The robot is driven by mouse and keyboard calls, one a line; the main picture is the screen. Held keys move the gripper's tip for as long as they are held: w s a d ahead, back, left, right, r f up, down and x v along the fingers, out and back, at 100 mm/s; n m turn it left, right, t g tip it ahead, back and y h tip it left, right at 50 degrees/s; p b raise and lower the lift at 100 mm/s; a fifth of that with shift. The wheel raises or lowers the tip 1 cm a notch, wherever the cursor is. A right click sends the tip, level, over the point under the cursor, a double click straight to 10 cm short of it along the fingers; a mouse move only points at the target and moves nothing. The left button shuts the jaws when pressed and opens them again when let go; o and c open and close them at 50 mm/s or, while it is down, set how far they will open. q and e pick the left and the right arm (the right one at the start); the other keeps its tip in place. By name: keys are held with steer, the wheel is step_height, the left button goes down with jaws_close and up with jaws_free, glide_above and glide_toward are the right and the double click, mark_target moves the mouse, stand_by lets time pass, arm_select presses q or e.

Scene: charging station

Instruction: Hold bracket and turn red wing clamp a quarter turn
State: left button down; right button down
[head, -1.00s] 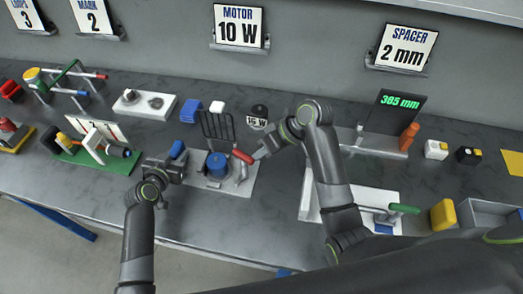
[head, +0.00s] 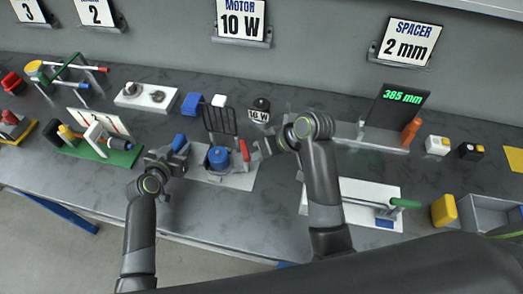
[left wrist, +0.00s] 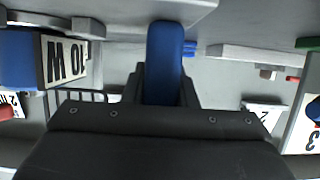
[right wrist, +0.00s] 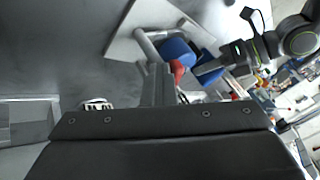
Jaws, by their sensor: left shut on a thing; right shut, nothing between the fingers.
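The blue motor cylinder (head: 218,157) sits on a light base plate (head: 241,181) in the middle of the bench. My left gripper (head: 176,152) is shut on a blue bracket handle (head: 180,142), left of the cylinder; the handle (left wrist: 165,60) stands between its fingers in the left wrist view. The red wing clamp (head: 244,150) stands right of the cylinder, and shows in the right wrist view (right wrist: 178,70). My right gripper (head: 258,152) is shut and empty, its tips (right wrist: 160,78) close beside the red wing. I cannot tell whether they touch it.
A black wire rack (head: 219,119) stands behind the cylinder. A white fixture with a green handle (head: 404,203) lies right of my right arm. Bare bench lies around the plate's front.

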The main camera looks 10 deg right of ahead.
steer(key=shift+s+a, duration=0.15)
steer(key=shift+s, duration=0.05)
stand_by(0.3)
steer(key=shift+w, duration=0.15)
steer(key=s+d+r, duration=0.3)
steer(key=d+r, duration=0.5)
steer(key=d, duration=0.1)
steer(key=w+d+f+m+g+y, duration=0.35)
steer(key=d+f+y, duration=0.2)
steer(key=y, duration=0.25)
steer(key=x, duration=1.4)
steer(key=shift+w+r+t, duration=0.25)
steer(key=shift+r+t, duration=0.1)
steer(key=shift+r, duration=0.05)
